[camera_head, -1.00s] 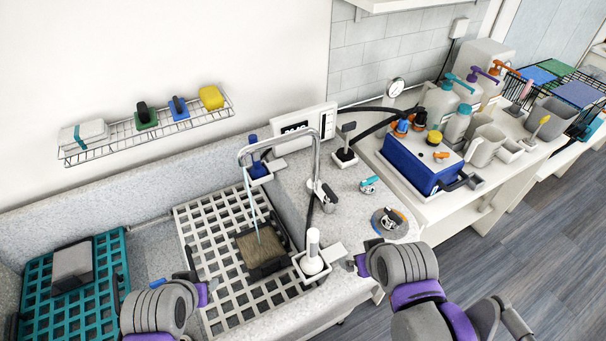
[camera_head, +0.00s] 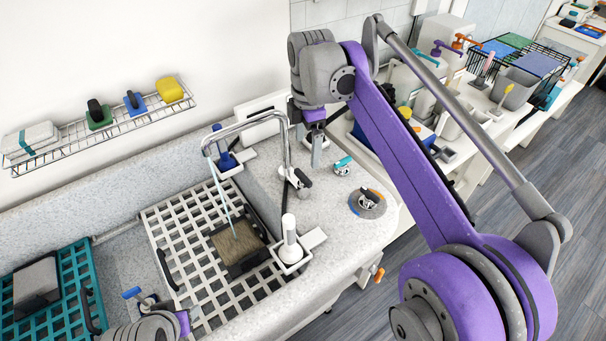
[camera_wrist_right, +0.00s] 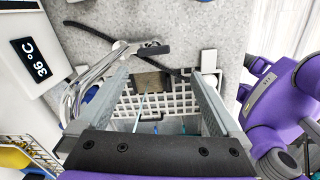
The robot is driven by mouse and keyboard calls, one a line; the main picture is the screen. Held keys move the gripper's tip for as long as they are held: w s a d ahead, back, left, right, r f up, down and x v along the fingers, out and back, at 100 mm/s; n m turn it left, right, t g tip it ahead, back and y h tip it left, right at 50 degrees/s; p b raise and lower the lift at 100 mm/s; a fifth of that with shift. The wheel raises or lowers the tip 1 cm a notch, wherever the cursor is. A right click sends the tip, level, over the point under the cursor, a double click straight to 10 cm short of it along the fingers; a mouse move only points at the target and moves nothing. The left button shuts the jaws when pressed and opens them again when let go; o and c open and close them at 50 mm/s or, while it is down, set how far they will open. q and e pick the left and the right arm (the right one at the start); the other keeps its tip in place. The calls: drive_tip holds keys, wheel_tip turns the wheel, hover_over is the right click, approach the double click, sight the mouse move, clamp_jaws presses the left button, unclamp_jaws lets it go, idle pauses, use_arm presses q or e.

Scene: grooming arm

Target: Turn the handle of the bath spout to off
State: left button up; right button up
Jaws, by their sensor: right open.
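The chrome bath spout (camera_head: 245,128) arches over the tub, and a thin stream of water runs from it. Its dark lever handle (camera_head: 300,180) is at the foot of the pipe. In the right wrist view the spout (camera_wrist_right: 92,72) is at the left, and the dark handle (camera_wrist_right: 152,49) appears beyond the fingertips. My right gripper (camera_head: 318,150) points down over the counter behind the handle, apart from it. In its wrist view the right gripper (camera_wrist_right: 160,82) has its fingers wide apart, with nothing between them. My left gripper (camera_head: 165,305) is low at the left, its jaws unclear.
A white holder with an upright white handpiece (camera_head: 290,240) stands by the handle. A round dial (camera_head: 368,202) and a teal-levered valve (camera_head: 342,167) are on the counter. A brown pad (camera_head: 238,242) lies on the white grid (camera_head: 180,225). The display box (camera_wrist_right: 32,50) is close by.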

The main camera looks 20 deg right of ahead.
sight(303, 175)
drive_tip(key=f+n, duration=0.1)
drive_tip(key=f, duration=0.2)
drive_tip(key=w+f+b, duration=0.1)
drive_tip(key=f, duration=0.3)
drive_tip(key=w+f+n, duration=0.1)
drive_tip(key=f, duration=0.3)
drive_tip(key=shift+a+f+n+g, duration=0.15)
drive_tip(key=shift+n+g, duration=0.15)
drive_tip(key=shift+g, duration=0.1)
use_arm(q)
drive_tip(key=shift+s+f, duration=0.2)
drive_tip(key=shift+f, duration=0.35)
drive_tip(key=shift+s+f, duration=0.2)
drive_tip(key=shift+f, duration=0.35)
use_arm(e)
drive_tip(key=c, duration=1.1)
drive_tip(key=shift+c, duration=0.2)
